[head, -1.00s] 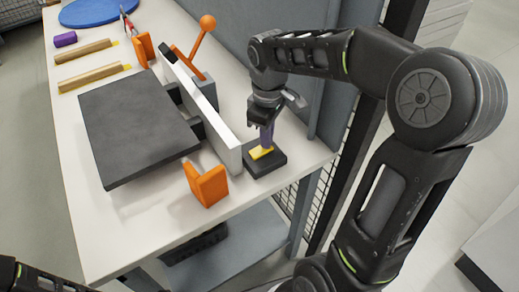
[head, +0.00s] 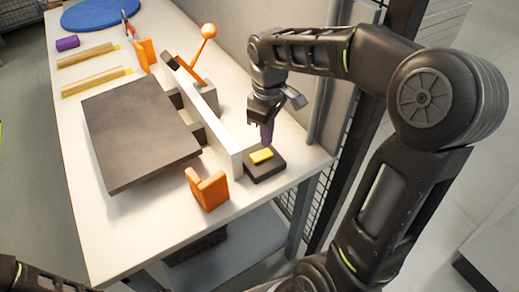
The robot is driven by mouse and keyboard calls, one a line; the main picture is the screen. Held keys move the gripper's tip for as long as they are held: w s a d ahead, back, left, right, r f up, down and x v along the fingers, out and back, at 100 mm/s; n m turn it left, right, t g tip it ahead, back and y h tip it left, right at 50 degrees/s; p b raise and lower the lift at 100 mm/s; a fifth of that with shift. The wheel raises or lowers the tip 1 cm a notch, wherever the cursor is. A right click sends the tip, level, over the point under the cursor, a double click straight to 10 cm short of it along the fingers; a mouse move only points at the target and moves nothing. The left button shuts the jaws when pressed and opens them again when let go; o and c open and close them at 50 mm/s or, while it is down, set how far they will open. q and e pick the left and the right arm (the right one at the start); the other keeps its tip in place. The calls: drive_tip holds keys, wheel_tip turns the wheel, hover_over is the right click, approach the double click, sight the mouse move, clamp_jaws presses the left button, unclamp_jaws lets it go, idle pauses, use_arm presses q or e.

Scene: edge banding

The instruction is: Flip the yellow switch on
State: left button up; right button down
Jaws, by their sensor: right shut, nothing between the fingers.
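The yellow switch (head: 261,156) sits on top of a small black box (head: 266,170) near the right front corner of the table. My right gripper (head: 267,140) points down just behind and above the switch, with its fingers shut and empty. Its fingertips look very close to the switch; I cannot tell whether they touch it. My left gripper is not in view; only a bit of my left arm shows at the bottom left.
A dark square panel (head: 140,130) lies on the white table (head: 150,215) beside a white upright fence (head: 222,140). Orange brackets (head: 208,190), an orange lever (head: 204,45), wooden strips (head: 97,82), a purple roll (head: 67,43) and a blue disc (head: 98,12) are also there.

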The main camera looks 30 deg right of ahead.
sight(267, 152)
wheel_tip(267, 152, up, 4)
drive_tip(key=shift+f+p, duration=0.25)
drive_tip(key=shift+p, duration=0.95)
